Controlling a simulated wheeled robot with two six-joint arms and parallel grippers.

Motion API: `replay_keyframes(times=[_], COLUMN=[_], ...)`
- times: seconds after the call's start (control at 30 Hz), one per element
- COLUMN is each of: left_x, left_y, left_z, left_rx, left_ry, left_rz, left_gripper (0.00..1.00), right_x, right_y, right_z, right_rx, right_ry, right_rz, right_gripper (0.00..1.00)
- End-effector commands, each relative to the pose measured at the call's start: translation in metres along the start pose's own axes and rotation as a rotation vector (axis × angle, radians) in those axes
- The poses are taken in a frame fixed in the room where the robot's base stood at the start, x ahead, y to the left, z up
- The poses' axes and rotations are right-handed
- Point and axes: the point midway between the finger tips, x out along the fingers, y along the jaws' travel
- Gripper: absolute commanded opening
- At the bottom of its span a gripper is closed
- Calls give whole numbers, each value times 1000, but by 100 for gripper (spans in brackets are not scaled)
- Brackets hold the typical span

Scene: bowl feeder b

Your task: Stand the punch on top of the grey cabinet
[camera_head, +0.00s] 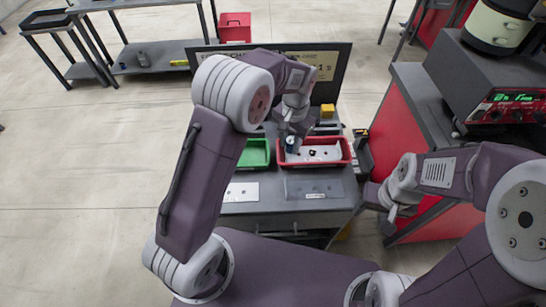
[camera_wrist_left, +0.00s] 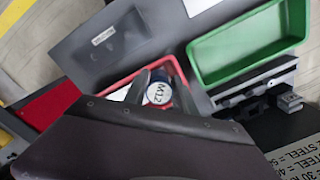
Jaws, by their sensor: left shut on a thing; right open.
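The punch, a short dark cylinder with a white end marked M12, shows in the left wrist view (camera_wrist_left: 157,92). My left gripper (camera_wrist_left: 160,84) is shut on it, with one finger on each side. In the head view the gripper (camera_head: 290,137) holds the punch (camera_head: 291,146) at the red tray (camera_head: 347,152); I cannot tell whether it touches the tray. A grey cabinet-like bench (camera_head: 258,215) carries the trays. My right gripper (camera_head: 388,213) is open and empty, beside the red-sided unit on the right.
A green tray (camera_head: 256,153) stands left of the red tray. Flat plates (camera_head: 242,192) lie on the bench front. A dark sign board (camera_head: 338,80) stands behind. A red-sided unit (camera_head: 404,125) with a control box (camera_head: 475,80) is at the right.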

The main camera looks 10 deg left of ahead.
Motion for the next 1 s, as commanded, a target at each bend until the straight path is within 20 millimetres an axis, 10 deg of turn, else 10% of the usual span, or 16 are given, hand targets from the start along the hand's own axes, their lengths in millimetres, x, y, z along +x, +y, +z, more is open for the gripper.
replay_keyframes(times=[0.33, 0.7, 1.0], left_x=[2, 60, 75], left_y=[25, 11, 7], left_z=[-9, 80, 98], left_rx=[58, 56, 57], left_ry=[-8, -10, -8], left_rz=[-6, -5, -6], left_gripper=[0, 0, 0], right_x=[20, 30, 32], right_y=[0, 0, 1], right_z=[2, 3, 3], right_rx=[0, 0, 0], right_ry=[1, 1, 1], right_rz=[0, 0, 0], right_gripper=[54, 54, 54])
